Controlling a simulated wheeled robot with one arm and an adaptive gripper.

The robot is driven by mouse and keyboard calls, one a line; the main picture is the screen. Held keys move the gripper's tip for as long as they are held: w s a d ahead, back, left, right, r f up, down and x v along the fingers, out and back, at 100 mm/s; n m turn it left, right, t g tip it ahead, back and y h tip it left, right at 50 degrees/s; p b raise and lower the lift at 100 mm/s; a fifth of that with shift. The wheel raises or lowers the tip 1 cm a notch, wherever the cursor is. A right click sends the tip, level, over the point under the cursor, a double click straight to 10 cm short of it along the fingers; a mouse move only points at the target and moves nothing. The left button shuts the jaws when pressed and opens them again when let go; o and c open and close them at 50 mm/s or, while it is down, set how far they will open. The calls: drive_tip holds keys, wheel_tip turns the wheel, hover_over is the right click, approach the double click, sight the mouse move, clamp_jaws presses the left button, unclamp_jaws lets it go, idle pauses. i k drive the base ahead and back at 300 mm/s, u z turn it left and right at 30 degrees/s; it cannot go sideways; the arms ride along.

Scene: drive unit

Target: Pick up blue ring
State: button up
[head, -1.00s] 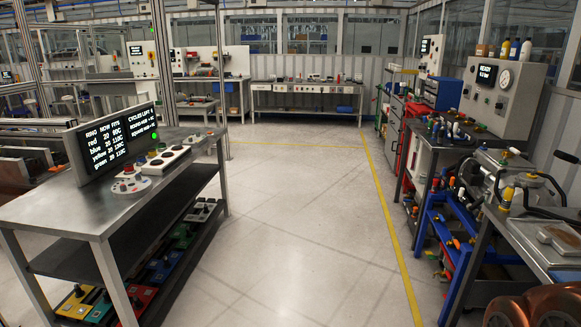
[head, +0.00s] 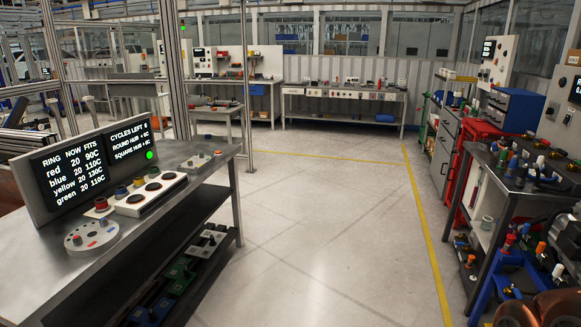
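Small coloured rings or knobs stand on and around a white block (head: 152,196) on the left bench. One of them looks blue with some yellow (head: 122,191), but it is too small to say surely that it is the blue ring. A red piece (head: 101,205) sits in front of it, and a round pale disc (head: 92,237) with coloured marks lies nearer. A display (head: 92,167) behind them lists red, blue, yellow and green rings, each now at 20, with blue fitting at 110C. My gripper is not in view; a copper-coloured part of my own body shows at the lower right.
The left metal bench (head: 60,285) has a lower shelf with coloured boxes (head: 180,268). A cluttered bench (head: 500,178) and red cabinet (head: 470,165) stand at right. The grey floor (head: 320,220) between is clear, with a yellow line (head: 425,215) along its right side.

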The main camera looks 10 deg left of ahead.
sight(122, 191)
drive_tip(key=u, duration=0.25)
drive_tip(key=i, duration=1.8)
drive_tip(key=u, duration=1.3)
drive_tip(key=i, duration=1.45)
drive_tip(key=u, duration=1.6)
drive_tip(key=i, duration=1)
drive_tip(key=u, duration=0.3)
